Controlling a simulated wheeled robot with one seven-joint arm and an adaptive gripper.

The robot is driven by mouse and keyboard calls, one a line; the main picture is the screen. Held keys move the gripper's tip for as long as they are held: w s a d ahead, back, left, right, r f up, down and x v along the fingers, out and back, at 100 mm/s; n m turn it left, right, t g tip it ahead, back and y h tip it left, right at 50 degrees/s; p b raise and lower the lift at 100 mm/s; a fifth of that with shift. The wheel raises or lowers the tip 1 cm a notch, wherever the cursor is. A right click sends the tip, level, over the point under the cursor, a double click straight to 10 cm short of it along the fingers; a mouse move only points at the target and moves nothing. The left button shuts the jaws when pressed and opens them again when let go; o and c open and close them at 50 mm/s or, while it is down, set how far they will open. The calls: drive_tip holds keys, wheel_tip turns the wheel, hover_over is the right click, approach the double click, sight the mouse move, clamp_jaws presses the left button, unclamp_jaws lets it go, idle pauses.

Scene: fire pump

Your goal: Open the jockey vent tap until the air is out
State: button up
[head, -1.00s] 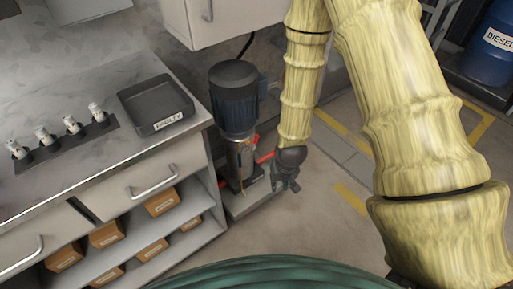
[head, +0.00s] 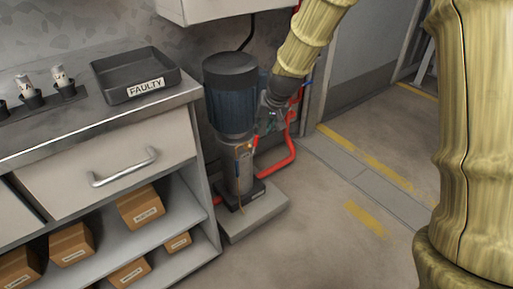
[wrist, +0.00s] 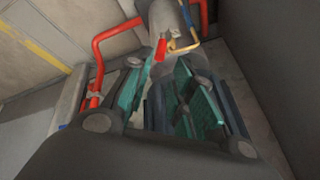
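The jockey pump (head: 231,100) has a dark blue motor over a grey upright body and stands on a pale plinth. Its vent tap appears as a small red lever (wrist: 161,48) beside a bent brass-coloured tube (wrist: 184,47) in the wrist view. In the head view the tap area is small, at the pump's right side. My gripper (head: 266,124) is just right of the pump, near the tap's height. In the wrist view its teal-padded fingers (wrist: 158,75) are apart with nothing held; the lever lies beyond the tips, apart from them as far as I can tell.
Red pipes (head: 280,160) run low at the pump's right and also show in the wrist view (wrist: 97,55). A workbench (head: 110,140) with a black FAULTY tray (head: 135,75) stands close left. A wall cabinet (head: 220,8) hangs above. The floor to the right is clear.

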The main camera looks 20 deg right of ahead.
sight(257, 137)
drive_tip(key=b+x, duration=0.4)
drive_tip(key=x, duration=0.6)
drive_tip(key=shift+w+a+f+b, duration=0.1)
drive_tip(key=shift+w+f+b, duration=0.15)
drive_tip(key=shift+b, duration=0.15)
clamp_jaws()
